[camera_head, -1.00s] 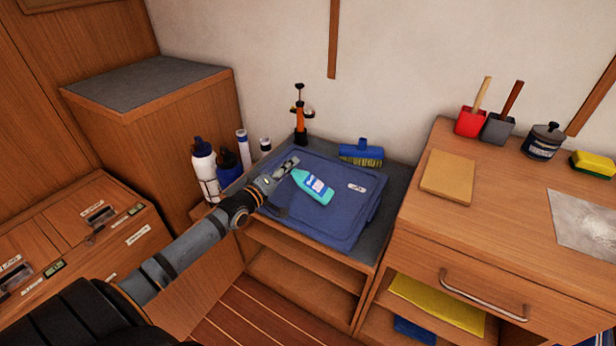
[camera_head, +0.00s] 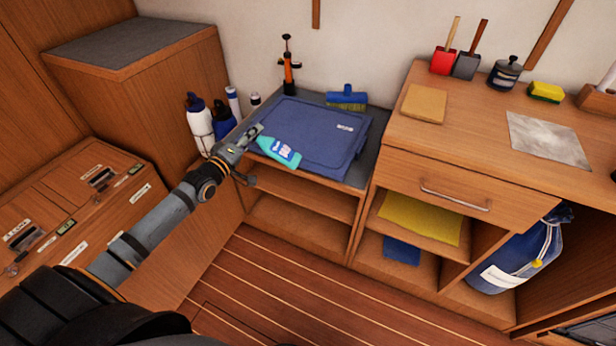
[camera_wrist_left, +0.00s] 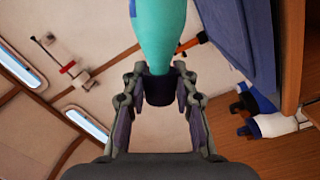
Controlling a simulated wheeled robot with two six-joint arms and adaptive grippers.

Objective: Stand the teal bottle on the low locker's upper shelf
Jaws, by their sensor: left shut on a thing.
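The teal bottle (camera_head: 280,151) has a blue and white label and shows lying tilted in the head view, its neck end toward my gripper. My left gripper (camera_head: 249,135) is shut on its neck end; the wrist view shows the dark cap (camera_wrist_left: 159,88) between the fingers and the teal body (camera_wrist_left: 160,35) beyond. The bottle shows in front of the blue bin's front left part; whether they touch I cannot tell. The low locker (camera_head: 366,165) has an open front. Its upper shelf (camera_head: 300,196) looks empty, as does the space below. My right gripper is not in view.
A blue lidded bin (camera_head: 325,130) covers most of the locker's top. A drawer cabinet (camera_head: 450,185) adjoins on the right. The floor (camera_head: 290,285) in front is clear.

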